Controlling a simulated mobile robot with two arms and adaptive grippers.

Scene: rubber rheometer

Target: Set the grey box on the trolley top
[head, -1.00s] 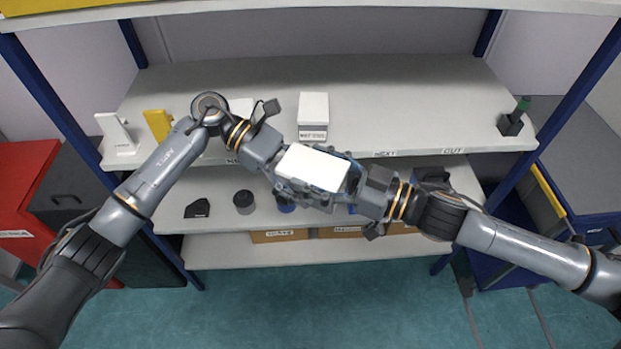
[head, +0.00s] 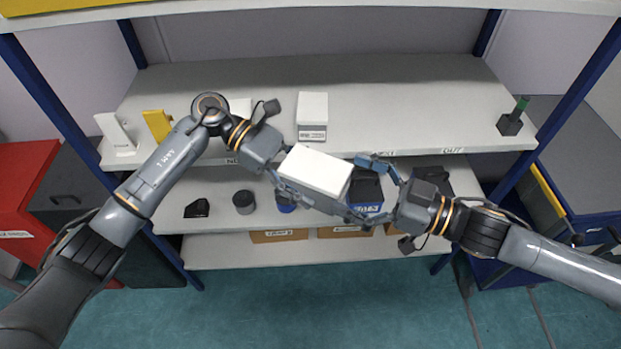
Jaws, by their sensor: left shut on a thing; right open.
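A box with a white top and grey sides (head: 315,170) is in the middle of the head view, held in front of the shelf unit; I take it for the grey box. My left gripper (head: 285,176) is shut on its left end. My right gripper (head: 362,190) is open at the right end, its fingers spread apart and clear of most of the box. A blue unit with a grey top and yellow edge (head: 585,150) stands at the right; it may be the trolley, but I cannot tell for sure.
The upper shelf (head: 400,105) holds a white box (head: 312,112), a yellow item (head: 157,124), a white stand (head: 115,130) and a black holder with a green piece (head: 511,122). Dark and blue containers (head: 366,193) stand on the lower shelf. A red cabinet (head: 22,190) is at the left.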

